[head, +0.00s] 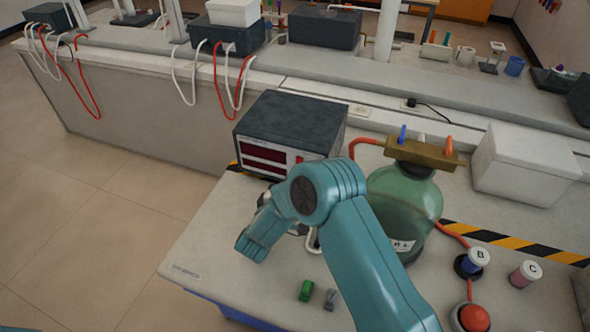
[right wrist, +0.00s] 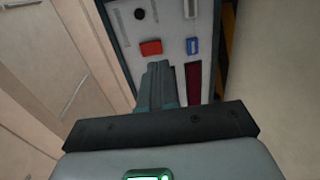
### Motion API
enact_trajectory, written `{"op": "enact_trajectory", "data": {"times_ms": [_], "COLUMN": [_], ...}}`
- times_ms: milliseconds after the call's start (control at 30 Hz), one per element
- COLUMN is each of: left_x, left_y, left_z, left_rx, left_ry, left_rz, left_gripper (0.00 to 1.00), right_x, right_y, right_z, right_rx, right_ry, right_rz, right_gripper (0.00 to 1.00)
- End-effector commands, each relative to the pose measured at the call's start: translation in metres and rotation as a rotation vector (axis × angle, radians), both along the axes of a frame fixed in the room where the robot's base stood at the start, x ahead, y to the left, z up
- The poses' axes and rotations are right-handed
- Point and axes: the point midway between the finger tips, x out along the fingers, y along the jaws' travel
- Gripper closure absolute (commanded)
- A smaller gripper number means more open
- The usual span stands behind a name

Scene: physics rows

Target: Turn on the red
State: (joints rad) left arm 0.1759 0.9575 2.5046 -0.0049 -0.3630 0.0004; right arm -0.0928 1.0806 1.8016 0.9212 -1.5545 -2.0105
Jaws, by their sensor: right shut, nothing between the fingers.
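A dark-topped instrument box (head: 290,125) with a pale front and dark red displays (head: 265,155) stands on the bench in the head view. Its front panel fills the upper middle of the right wrist view, with a red switch (right wrist: 151,48) and a blue switch (right wrist: 192,46) side by side. My right gripper (right wrist: 158,68) is shut and empty. Its fingertips lie just below the red switch in that view; I cannot tell whether they touch the panel. In the head view my right arm hides the gripper's fingers and part of the box front. My left gripper is not in view.
A green glass bottle (head: 398,205) with a brass-coloured top stands right of the box. A red round button (head: 474,318), jars B (head: 477,258) and C (head: 526,273), a white box (head: 528,162) and small green (head: 306,290) and grey clips (head: 330,299) are on the bench.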

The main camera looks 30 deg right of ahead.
Motion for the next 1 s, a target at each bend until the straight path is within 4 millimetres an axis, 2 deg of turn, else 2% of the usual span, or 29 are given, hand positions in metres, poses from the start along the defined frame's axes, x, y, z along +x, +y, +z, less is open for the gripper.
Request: {"op": "enact_trajectory", "data": {"times_ms": [100,300,800,1000], "left_x": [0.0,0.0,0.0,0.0], "left_y": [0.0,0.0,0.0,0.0], "left_z": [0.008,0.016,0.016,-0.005], "left_rx": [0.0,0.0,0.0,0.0], "left_ry": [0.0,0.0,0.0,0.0], "left_rz": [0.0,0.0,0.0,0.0], "left_gripper": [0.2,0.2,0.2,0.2], "right_x": [0.016,0.034,0.04,0.044], "right_y": [-0.02,-0.039,-0.045,-0.049], "right_z": [-0.001,-0.005,-0.008,-0.016], "right_rx": [-0.001,0.0,-0.002,-0.037], "right_ry": [0.0,0.0,-0.001,-0.033], "right_rz": [-0.003,-0.001,0.001,0.001], "right_gripper": [1.0,1.0,1.0,1.0]}}
